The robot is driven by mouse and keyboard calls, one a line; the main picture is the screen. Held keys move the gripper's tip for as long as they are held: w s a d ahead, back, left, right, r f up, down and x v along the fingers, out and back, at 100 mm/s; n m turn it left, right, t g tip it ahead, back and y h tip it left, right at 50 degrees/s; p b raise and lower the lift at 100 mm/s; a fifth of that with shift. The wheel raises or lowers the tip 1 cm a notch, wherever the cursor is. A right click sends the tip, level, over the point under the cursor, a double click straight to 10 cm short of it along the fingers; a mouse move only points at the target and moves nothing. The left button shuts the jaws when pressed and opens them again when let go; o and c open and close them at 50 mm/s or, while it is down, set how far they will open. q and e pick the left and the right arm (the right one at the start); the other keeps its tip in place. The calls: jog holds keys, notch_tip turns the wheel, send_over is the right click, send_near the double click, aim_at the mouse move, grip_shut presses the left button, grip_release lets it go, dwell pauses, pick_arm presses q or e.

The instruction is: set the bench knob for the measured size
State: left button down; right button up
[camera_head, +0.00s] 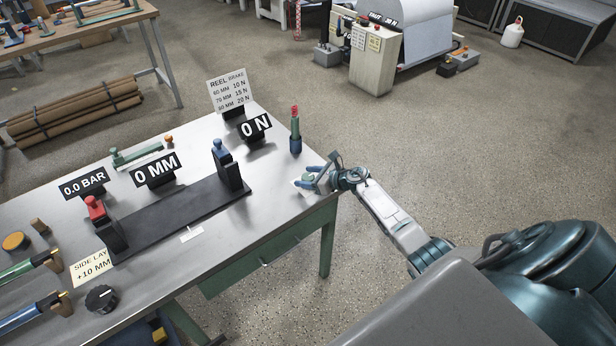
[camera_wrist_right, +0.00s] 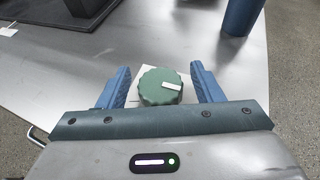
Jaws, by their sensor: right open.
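A green fluted knob (camera_wrist_right: 160,92) with a white mark sits on a pale plate near the bench edge. In the right wrist view my right gripper (camera_wrist_right: 161,76) is open, with its blue fingers on either side of the knob and gaps to both. In the head view my right gripper (camera_head: 309,182) is low at the bench's right end and mostly hides the knob. The reel brake card (camera_head: 228,90) lists 60 MM 10 N, 70 MM 15 N, and a last row ending 20 N. One display (camera_head: 255,127) reads 0 N; another (camera_head: 156,170) reads 0 MM. My left gripper is out of view.
A blue-and-green post (camera_head: 295,137) with a red top stands close behind my right gripper. A dark measuring fixture (camera_head: 165,216) lies along the bench (camera_head: 207,259). A black knob (camera_head: 101,298) is at front left. Open floor lies to the right.

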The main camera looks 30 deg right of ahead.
jog(key=c, duration=1)
jog(key=shift+o, duration=0.2)
